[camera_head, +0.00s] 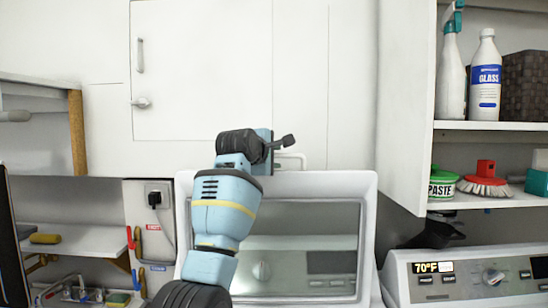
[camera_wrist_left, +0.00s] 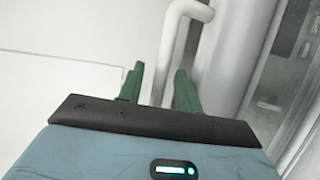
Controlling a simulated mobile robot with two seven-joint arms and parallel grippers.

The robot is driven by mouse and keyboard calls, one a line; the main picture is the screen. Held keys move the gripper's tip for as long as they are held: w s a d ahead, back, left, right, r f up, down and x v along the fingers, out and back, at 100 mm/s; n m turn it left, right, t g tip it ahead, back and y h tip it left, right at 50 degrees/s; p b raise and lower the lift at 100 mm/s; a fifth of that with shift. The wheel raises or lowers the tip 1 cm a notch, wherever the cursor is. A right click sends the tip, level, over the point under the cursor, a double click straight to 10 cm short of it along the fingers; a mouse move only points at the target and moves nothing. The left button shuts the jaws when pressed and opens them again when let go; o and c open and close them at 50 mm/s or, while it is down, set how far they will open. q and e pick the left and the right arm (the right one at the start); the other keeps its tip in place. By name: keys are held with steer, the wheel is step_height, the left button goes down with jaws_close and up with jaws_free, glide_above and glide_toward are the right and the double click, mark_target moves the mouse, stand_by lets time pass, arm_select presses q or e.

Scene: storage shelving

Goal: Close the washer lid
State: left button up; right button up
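The washer lid (camera_head: 335,181) stands raised, a white frame around a see-through window, with a control panel showing through it. A white bar handle (camera_head: 296,156) sits at its top edge. My left gripper (camera_head: 262,146) is at the lid's top, just left of the handle; its arm covers part of the lid's left side. In the left wrist view, the two green fingers (camera_wrist_left: 160,72) are apart with nothing held. The bent white handle (camera_wrist_left: 176,35) lies beyond and between the fingertips, beside the lid's edge (camera_wrist_left: 236,50). Contact cannot be told. My right gripper is out of view.
A second machine's control panel (camera_head: 470,278) is at the lower right. Above it, an open white shelf (camera_head: 490,126) holds bottles, a brush and a paste tub. A sink shelf (camera_head: 85,240) is at the left. White cabinet doors (camera_head: 205,70) fill the back.

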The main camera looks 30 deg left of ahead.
arm_select(q)
jaws_close()
stand_by(0.5)
